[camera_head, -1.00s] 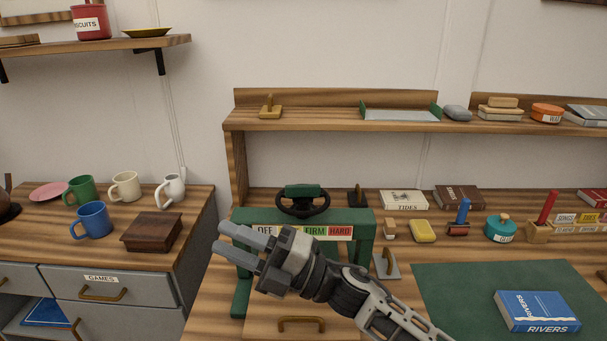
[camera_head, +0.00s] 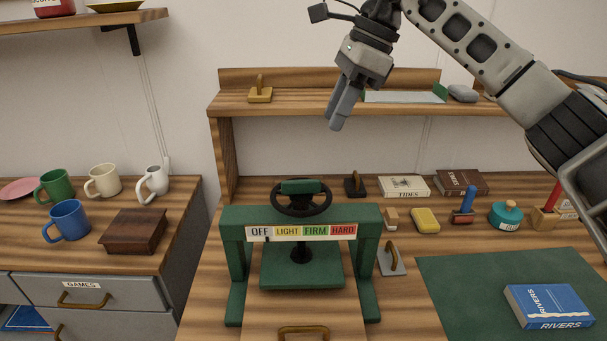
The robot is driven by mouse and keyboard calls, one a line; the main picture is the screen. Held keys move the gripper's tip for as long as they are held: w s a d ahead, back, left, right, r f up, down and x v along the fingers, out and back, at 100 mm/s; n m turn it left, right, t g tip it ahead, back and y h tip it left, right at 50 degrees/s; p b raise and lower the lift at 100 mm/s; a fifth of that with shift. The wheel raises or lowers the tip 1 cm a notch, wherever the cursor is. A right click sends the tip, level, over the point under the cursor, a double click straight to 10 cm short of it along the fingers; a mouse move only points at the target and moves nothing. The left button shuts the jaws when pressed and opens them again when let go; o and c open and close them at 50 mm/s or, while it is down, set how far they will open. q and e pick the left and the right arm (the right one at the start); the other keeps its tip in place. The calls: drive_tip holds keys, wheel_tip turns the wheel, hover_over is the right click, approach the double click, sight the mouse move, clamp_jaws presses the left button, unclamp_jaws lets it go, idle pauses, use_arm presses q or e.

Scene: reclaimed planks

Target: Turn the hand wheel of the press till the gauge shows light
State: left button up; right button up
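The green press (camera_head: 232,222) stands on the plank bench, with its black hand wheel (camera_head: 329,204) lying flat on top and a green bar across the wheel's middle. The gauge strip (camera_head: 301,231) on its front reads OFF, LIGHT, FIRM, HARD. A small dark mark shows at the lower edge of OFF, near its right side; it is too small to read surely. The green press plate (camera_head: 302,275) hangs below. My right gripper (camera_head: 338,122) is above and behind the wheel, pointing down and clear of it, with nothing seen in it. Its fingers overlap, hiding any gap. My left gripper is out of view.
A shelf (camera_head: 300,103) behind holds a wooden block with a handle (camera_head: 260,90) and a green-ended tray (camera_head: 405,97). Right of the press lie a yellow block (camera_head: 425,220), a trowel-like tool (camera_head: 391,260) and a blue book (camera_head: 548,306) on a green mat (camera_head: 455,290).

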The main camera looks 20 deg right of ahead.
sight(303, 181)
drive_tip(key=p+x, duration=0.1)
drive_tip(key=x, duration=1.2)
drive_tip(key=shift+a+f, duration=0.25)
drive_tip(key=shift+f, duration=0.05)
clamp_jaws()
